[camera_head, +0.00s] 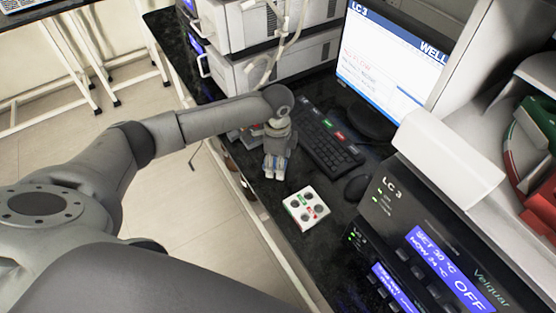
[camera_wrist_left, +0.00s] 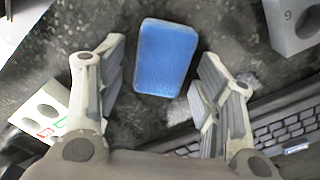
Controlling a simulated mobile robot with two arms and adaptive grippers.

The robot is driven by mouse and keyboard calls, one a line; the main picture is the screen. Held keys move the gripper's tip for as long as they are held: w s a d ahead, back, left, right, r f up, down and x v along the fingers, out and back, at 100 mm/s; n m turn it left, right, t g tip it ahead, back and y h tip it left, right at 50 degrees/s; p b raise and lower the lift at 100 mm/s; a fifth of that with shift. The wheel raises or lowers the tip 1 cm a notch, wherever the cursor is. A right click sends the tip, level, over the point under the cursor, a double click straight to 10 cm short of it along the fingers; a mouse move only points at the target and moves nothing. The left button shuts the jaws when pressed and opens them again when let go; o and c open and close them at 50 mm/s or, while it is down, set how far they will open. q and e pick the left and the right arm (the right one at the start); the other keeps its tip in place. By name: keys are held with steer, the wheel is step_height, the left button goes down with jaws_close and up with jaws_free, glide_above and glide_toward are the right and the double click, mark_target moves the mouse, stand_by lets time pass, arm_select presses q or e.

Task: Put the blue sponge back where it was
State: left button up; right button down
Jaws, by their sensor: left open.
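The blue sponge (camera_wrist_left: 166,57) lies flat on the dark speckled worktop in the left wrist view. It is ahead of my left gripper's fingers, in the gap between them. My left gripper (camera_wrist_left: 160,72) is open and empty, one finger on each side of that gap. In the head view my left gripper (camera_head: 275,172) points down over the bench, left of the keyboard, and mostly hides the sponge there. My right gripper is not in view.
A white block with round holes (camera_head: 306,207) sits close to my gripper. A black keyboard (camera_head: 325,143), a mouse (camera_head: 358,188) and a monitor (camera_head: 390,65) stand to the right. A grey block marked 9 (camera_wrist_left: 293,22) is near the sponge. LC 3 units (camera_head: 430,235) stand at front right.

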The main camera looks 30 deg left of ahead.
arm_select(q)
step_height(320, 180, up, 12)
steer(key=shift+r, duration=0.15)
stand_by(0.3)
stand_by(0.4)
